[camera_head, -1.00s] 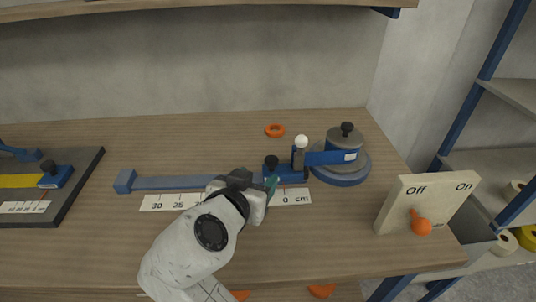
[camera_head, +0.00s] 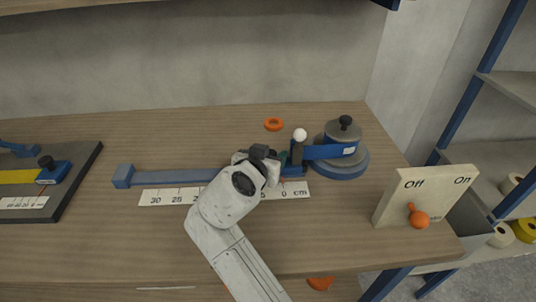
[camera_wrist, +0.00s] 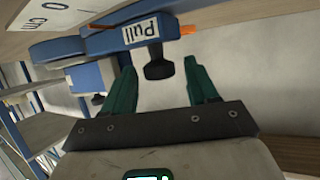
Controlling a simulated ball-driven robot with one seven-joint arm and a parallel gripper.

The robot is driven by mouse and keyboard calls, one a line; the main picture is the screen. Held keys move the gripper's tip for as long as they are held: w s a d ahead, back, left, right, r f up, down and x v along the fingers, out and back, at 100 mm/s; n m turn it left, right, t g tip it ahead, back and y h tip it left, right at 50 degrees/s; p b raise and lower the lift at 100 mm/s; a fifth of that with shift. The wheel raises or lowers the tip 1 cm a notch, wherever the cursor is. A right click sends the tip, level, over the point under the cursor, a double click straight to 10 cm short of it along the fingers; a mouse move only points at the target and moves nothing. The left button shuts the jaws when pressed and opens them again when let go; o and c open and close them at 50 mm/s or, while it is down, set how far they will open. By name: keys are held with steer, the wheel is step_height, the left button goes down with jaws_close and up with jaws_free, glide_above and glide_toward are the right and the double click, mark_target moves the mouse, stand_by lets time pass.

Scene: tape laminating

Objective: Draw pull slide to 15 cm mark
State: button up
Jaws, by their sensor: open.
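The blue pull slide (camera_wrist: 108,40) shows in the wrist view with a white "Pull" label (camera_wrist: 140,33) and a black knob (camera_wrist: 159,66). My gripper (camera_wrist: 161,68) is open, its two green fingers either side of the knob with visible gaps. In the head view my gripper (camera_head: 280,157) covers most of the slide, near the 0 end of the white scale (camera_head: 158,196). The blue rail (camera_head: 170,178) runs left from there. The marks between 25 and 0, including 15, are largely hidden by my arm.
Right of the slide are a white-balled lever (camera_head: 300,135) and a grey tape roll on a blue holder (camera_head: 343,172). An Off/On switch box (camera_head: 425,200) stands right. A dark board (camera_head: 75,172) with yellow tape lies left.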

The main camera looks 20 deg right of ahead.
jaws_close()
stand_by(0.5)
